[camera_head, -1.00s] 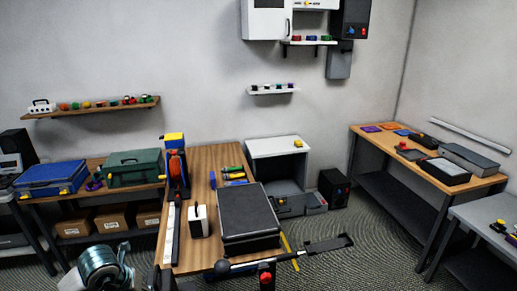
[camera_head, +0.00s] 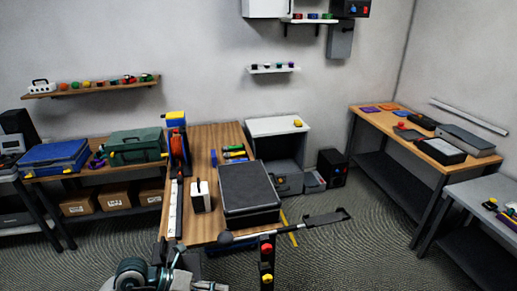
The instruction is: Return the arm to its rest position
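Part of one of my arms shows at the bottom left of the head view, a grey and teal joint with paler links reaching right along the lower picture edge. It is in front of the near end of the wooden workbench (camera_head: 215,150). I cannot make out gripper fingers on it, and no held object shows. My other arm is not in view.

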